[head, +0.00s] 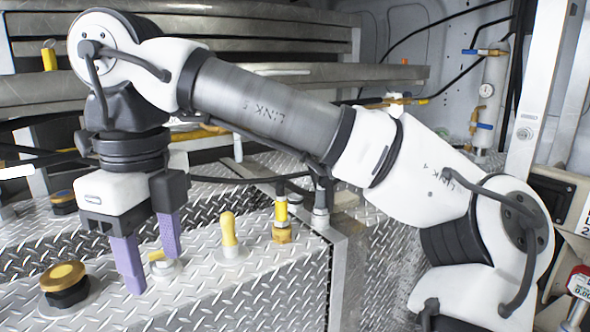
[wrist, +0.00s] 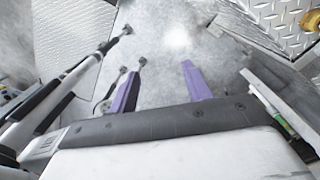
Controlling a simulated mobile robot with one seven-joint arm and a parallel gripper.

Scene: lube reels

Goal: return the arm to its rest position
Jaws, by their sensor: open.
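My gripper (head: 150,250) hangs at the left of the head view with its two purple fingers pointing down. The fingers are apart, and nothing shows between them. In the wrist view my gripper (wrist: 157,88) also shows both purple fingers spread, over a grey, worn surface. My arm reaches from the lower right of the head view up and across to the left, then bends down to the gripper. The gripper is in front of a diamond-plate deck (head: 200,290); its exact height above it I cannot tell.
On the deck stand a gold-topped black cap (head: 63,277), a yellow-handled valve (head: 229,232) and a yellow and brass fitting (head: 281,220).

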